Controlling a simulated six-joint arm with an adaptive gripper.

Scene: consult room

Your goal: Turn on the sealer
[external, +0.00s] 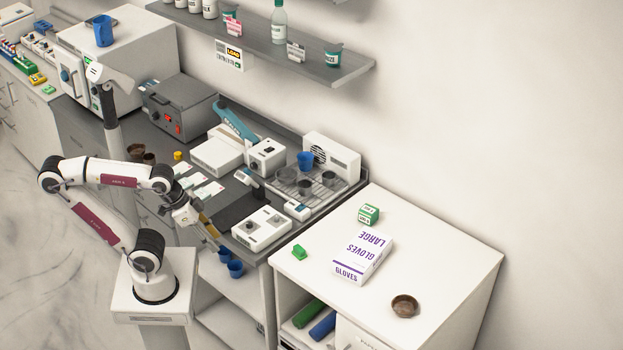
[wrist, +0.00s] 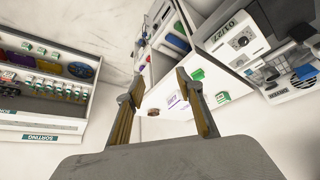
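No label clearly names the sealer at this size. A white unit (external: 217,152) with a raised teal lever arm (external: 236,124) stands at the back of the counter and may be it; its switch cannot be made out. My gripper (external: 210,229) is at the counter's front edge in the external view, apart from that unit and pointing down to the right. In the wrist view my gripper (wrist: 156,85) has its two fingers wide apart with nothing between them. The teal-armed unit cannot be identified in the wrist view.
A white device with knobs (external: 262,228) is on the counter right of my gripper; in the wrist view a similar device (wrist: 238,38) reads 01:27. A grey box (external: 178,105) with red switches stands behind. A glove box (external: 362,258) lies right.

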